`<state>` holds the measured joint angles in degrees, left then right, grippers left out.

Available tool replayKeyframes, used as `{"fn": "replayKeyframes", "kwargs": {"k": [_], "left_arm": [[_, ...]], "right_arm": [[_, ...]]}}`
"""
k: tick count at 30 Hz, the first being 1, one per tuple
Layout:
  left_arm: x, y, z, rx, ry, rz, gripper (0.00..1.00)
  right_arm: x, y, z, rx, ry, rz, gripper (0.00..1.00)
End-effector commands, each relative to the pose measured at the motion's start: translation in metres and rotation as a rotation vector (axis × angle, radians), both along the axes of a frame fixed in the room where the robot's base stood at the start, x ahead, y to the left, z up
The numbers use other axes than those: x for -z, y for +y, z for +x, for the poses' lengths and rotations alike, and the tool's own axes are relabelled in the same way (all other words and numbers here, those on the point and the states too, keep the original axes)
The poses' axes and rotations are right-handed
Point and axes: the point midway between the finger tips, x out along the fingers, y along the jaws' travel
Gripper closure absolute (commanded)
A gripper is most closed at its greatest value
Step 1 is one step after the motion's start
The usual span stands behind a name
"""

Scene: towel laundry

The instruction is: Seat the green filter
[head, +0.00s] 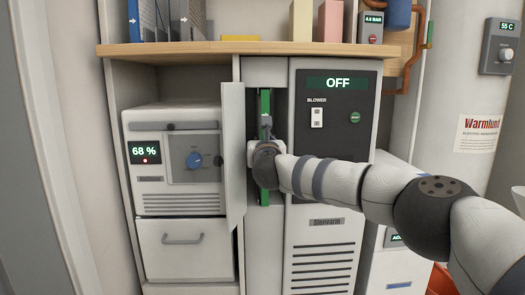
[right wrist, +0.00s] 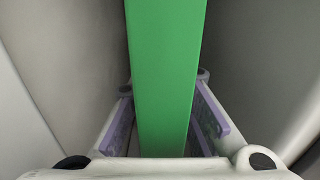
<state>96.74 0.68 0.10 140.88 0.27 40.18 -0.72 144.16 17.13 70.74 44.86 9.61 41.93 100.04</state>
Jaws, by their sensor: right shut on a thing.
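The green filter (head: 265,104) stands upright in the narrow open slot of the cabinet, left of the blower panel. My right gripper (head: 265,135) reaches in from the right and is shut on the filter. In the right wrist view the filter (right wrist: 165,75) runs up between the two purple-padded fingers (right wrist: 165,115), with dark slot walls on both sides. The gripper and wrist hide the filter's middle; its lower part shows below them. I cannot tell how deep the filter sits. My left gripper is not in view.
The slot's narrow door (head: 233,150) stands open on the left. A unit reading 68 % (head: 175,160) is at left. A wooden shelf (head: 220,47) runs above.

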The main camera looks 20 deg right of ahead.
Motion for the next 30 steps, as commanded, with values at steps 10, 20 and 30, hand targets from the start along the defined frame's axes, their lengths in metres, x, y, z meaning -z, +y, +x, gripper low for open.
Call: {"fn": "replayKeyframes", "kwargs": {"k": [10, 20, 30], "left_arm": [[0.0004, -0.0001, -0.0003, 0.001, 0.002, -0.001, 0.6], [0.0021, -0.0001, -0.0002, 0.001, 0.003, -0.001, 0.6], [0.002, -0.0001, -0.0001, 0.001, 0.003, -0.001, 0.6]], "right_arm": [[-0.0007, 0.0003, 0.0009, -0.002, 0.0, 0.002, 1.0], [-0.0026, -0.0014, 0.001, -0.001, -0.002, 0.002, 1.0], [-0.0037, -0.0016, 0.0009, 0.0, -0.002, 0.001, 0.82]]}}
